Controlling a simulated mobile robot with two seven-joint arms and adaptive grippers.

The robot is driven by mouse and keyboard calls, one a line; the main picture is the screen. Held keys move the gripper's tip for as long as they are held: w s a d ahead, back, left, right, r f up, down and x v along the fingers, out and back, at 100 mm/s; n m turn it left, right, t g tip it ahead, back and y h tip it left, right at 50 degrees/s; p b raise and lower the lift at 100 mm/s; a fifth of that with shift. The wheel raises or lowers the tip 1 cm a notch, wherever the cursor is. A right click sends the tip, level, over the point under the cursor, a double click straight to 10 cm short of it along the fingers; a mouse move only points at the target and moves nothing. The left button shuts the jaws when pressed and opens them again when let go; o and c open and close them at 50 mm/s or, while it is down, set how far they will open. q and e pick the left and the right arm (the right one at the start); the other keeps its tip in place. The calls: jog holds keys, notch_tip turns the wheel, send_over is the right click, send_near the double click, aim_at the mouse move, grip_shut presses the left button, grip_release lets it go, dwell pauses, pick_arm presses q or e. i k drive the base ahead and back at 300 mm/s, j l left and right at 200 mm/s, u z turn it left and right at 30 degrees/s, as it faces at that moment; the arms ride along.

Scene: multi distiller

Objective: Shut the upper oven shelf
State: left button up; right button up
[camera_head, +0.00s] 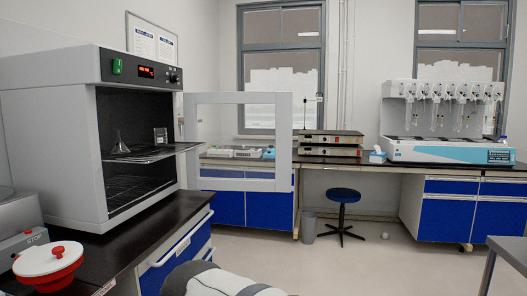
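The grey oven (48,150) stands on a dark bench at the left, with a lit red display on its top panel. Its glass-paned door (285,140) is swung wide open to the right. The upper oven shelf (178,149) is slid partly out and sticks out past the front opening. A conical glass flask (120,144) and a small glass vessel (160,136) appear to stand on this shelf. A lower shelf (135,188) is inside the chamber. Neither of my grippers is in view; only a grey and black arm link of mine shows at the bottom middle.
The black bench top (120,240) holds a red and white dish-like object (50,260) and a grey device (20,225) at the left. A blue stool (343,197) and a bin (308,228) stand farther back. The floor (370,270) right of the bench is mostly clear.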

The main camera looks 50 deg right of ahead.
aim_at(162, 153)
jog(key=z, duration=1.25)
